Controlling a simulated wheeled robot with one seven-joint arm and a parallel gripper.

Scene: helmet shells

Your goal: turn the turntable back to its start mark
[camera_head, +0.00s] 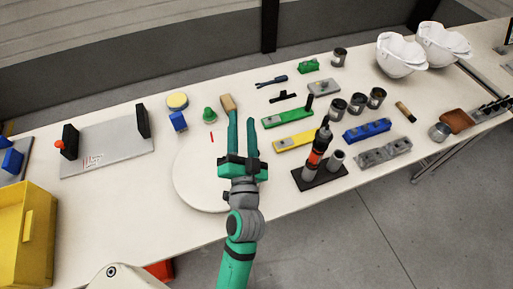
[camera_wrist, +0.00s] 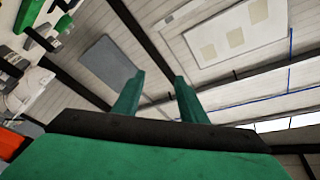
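The turntable (camera_head: 195,178) is a round white disc lying flat on the white table, and my arm covers part of its right side. A short red line (camera_head: 211,137) shows at its far edge. I cannot tell whether this line is on the disc or the table, and no second mark is clear. My gripper (camera_head: 241,116) is in front of the disc's right part in the head view, with its two green fingers apart and nothing between them. The wrist view also shows the open fingers (camera_wrist: 159,76), pointing towards the wall and ceiling. The turntable is not in that view.
Beyond the disc are a green dome (camera_head: 209,115), a blue block (camera_head: 178,121) and a wooden block (camera_head: 228,103) near the left fingertip. To the right stand an orange-black tool (camera_head: 319,146) in a dark stand, and green (camera_head: 288,118) and yellow (camera_head: 296,141) bars. A yellow bin (camera_head: 38,230) is at left.

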